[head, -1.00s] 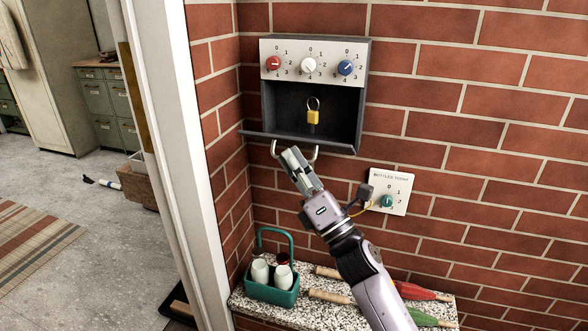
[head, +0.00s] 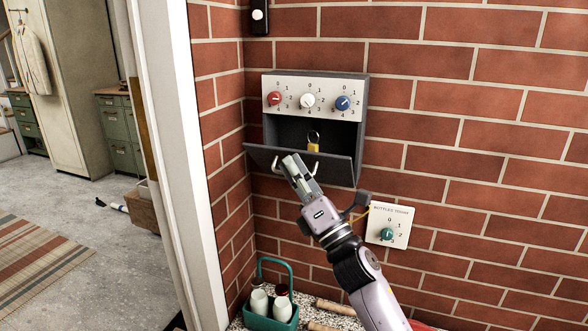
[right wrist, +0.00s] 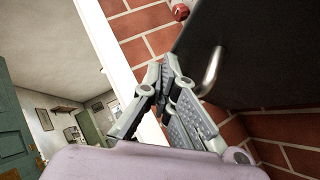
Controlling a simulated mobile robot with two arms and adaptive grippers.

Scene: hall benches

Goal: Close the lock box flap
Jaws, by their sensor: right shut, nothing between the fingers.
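The lock box (head: 366,105) is a dark grey box on the brick wall. Its dark flap (head: 338,172) is hinged low and tilted partly up, hiding the lower part of the opening. A pale handle (head: 316,167) is on the flap's outer face; one end also shows in the right wrist view (right wrist: 213,72). A yellow padlock (head: 313,147) inside shows only its top part. My right gripper (head: 289,161) is shut and empty, in front of the flap by the handle. The right wrist view shows its fingertips (right wrist: 166,68) near the flap; contact is unclear. My left gripper is out of view.
Red, white and blue dials (head: 308,101) are on the panel above the opening. A plate with a green dial (head: 387,235) is on the wall at lower right. A green bottle carrier (head: 272,316) stands on the speckled bench below. A white door frame (head: 170,150) is at left.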

